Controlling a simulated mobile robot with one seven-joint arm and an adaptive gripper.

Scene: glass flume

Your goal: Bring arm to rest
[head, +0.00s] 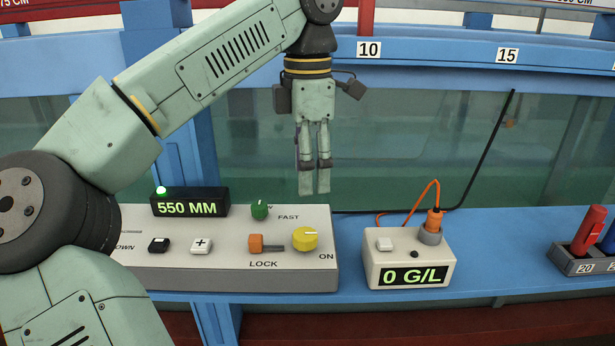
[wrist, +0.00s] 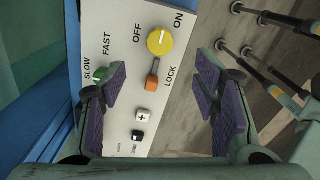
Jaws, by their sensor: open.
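My gripper (head: 314,182) hangs pointing down in front of the glass, above the right part of the white control panel (head: 200,268). It is empty and touches nothing that I can see. In the wrist view my gripper (wrist: 165,95) has its two purple-padded fingers spread apart, with the panel between and beyond them. My arm reaches in from the left in the head view. The panel carries a yellow knob (head: 305,239), an orange lock lever (head: 256,244), a green knob (head: 260,210), a white plus button (head: 201,246) and a black button (head: 159,245).
A display (head: 190,202) reads 550 MM beside a lit green lamp. A small box (head: 410,262) reads 0 G/L, with an orange plug and cable on it. A grey rack (head: 584,262) holds a red piece at right. Blue ledge (head: 500,255) lies bare between box and rack.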

